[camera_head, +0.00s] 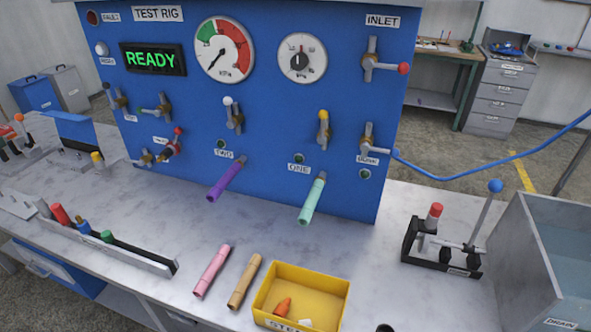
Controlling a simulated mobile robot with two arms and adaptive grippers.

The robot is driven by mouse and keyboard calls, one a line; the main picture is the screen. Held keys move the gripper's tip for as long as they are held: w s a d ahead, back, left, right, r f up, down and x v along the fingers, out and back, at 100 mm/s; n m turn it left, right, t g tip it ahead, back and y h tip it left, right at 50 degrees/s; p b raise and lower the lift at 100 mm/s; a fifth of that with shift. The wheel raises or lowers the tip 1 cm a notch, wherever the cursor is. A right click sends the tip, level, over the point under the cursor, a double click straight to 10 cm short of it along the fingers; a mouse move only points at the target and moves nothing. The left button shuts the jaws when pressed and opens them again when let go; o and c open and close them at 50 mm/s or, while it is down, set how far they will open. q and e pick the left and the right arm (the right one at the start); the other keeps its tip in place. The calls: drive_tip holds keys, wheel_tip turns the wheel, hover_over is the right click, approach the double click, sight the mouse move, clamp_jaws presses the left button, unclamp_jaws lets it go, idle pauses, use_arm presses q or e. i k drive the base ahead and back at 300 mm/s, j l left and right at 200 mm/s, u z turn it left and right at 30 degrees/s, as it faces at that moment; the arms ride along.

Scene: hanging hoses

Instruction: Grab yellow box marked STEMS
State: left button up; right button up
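A yellow box (312,277) sits on the grey worktop at the bottom centre of the head view. Its front label reads "STE" and then is cut off by the picture's lower edge. A small orange tapered piece (283,306) lies inside it, with a small pale piece near the front wall. Neither my left nor my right gripper shows in this view.
A tan tube (244,281) and a pink tube (211,270) lie just left of the box. A black stand with a lever (440,258) and a grey DRAIN tank (545,240) are to the right. The blue test rig (270,130) stands behind, with purple and mint tubes sticking out.

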sight(321, 298)
drive_tip(key=k+l+z, duration=0.15)
drive_tip(key=z, duration=0.2)
drive_tip(key=k+l+z, duration=0.5)
drive_tip(key=z, duration=0.25)
